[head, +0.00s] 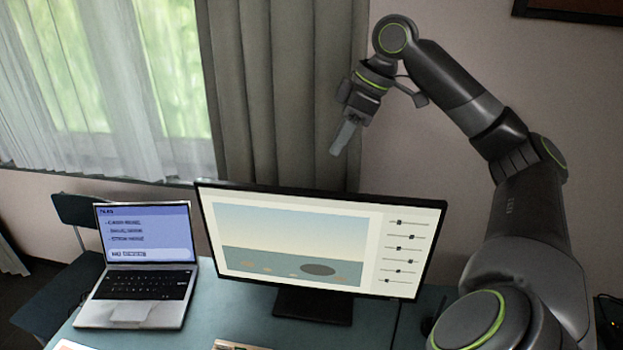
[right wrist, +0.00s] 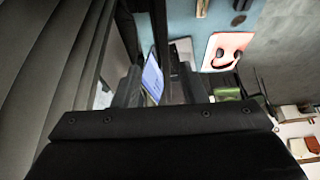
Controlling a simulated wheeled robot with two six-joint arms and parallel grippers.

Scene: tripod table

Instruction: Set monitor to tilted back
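The monitor (head: 318,238) stands on its dark stand (head: 312,304) on the table, its lit screen showing a landscape picture and a column of sliders. Its exact tilt is hard to judge from here. My right gripper (head: 340,145) hangs above the monitor's top edge, fingers pointing down, clear of it. In the right wrist view the two fingers of the right gripper (right wrist: 162,88) stand apart, and a thin dark bar, seemingly the monitor seen edge-on (right wrist: 161,40), shows beyond the gap. My left gripper is not in view.
An open laptop (head: 138,284) stands left of the monitor on the blue-green table (head: 225,312). A dark chair (head: 72,222) is at the far left. Curtains (head: 270,90) and a wall are behind. Headphones on a pink item (right wrist: 230,48) show in the right wrist view.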

